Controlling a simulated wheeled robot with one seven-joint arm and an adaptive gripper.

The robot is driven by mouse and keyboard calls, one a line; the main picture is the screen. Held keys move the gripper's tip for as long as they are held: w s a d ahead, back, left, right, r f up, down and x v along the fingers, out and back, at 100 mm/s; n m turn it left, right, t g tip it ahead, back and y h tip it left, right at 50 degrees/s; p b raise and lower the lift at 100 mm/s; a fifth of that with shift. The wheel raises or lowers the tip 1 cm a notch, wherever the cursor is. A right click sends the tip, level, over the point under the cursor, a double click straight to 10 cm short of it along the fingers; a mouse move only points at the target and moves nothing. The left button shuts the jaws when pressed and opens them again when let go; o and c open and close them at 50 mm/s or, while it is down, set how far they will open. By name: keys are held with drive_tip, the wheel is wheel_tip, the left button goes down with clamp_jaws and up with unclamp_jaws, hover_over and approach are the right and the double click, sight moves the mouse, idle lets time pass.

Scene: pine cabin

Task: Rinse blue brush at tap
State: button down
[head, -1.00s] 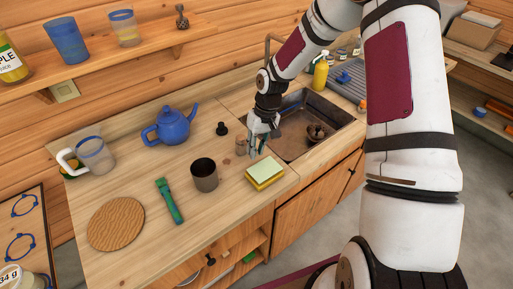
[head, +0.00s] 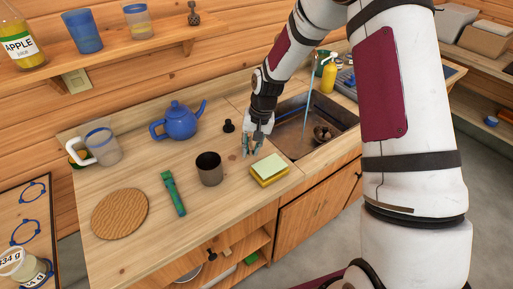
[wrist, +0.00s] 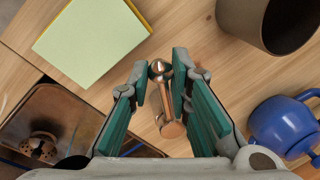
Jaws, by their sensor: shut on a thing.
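My gripper (head: 249,151) is low over the counter, left of the sink. In the wrist view its green-padded fingers (wrist: 160,82) are shut on a copper-coloured handle (wrist: 171,126) with a rounded end; I cannot tell how it is mounted. A thin light-blue line, looking like a water stream, runs down into the dark sink basin (head: 290,137). The tap's spout is mostly hidden behind my arm. A small blue thing (head: 347,80), possibly the blue brush, lies on the drying area behind the sink; its shape is unclear.
A sponge stack (head: 269,170) lies just right of my gripper and a dark cup (head: 209,170) stands left of it. A yellow bottle (head: 329,78) stands behind the sink.

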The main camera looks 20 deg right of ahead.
drive_tip(key=shift+w+a+m, duration=0.1)
drive_tip(key=shift+a+m, duration=0.3)
drive_tip(key=shift+m, duration=0.2)
drive_tip(key=c, duration=1.5)
unclamp_jaws()
drive_tip(key=shift+o, duration=0.2)
drive_tip(key=shift+r, duration=0.1)
wheel_tip(320, 180, up, 12)
drive_tip(key=s+d, duration=0.1)
drive_tip(key=d, duration=0.1)
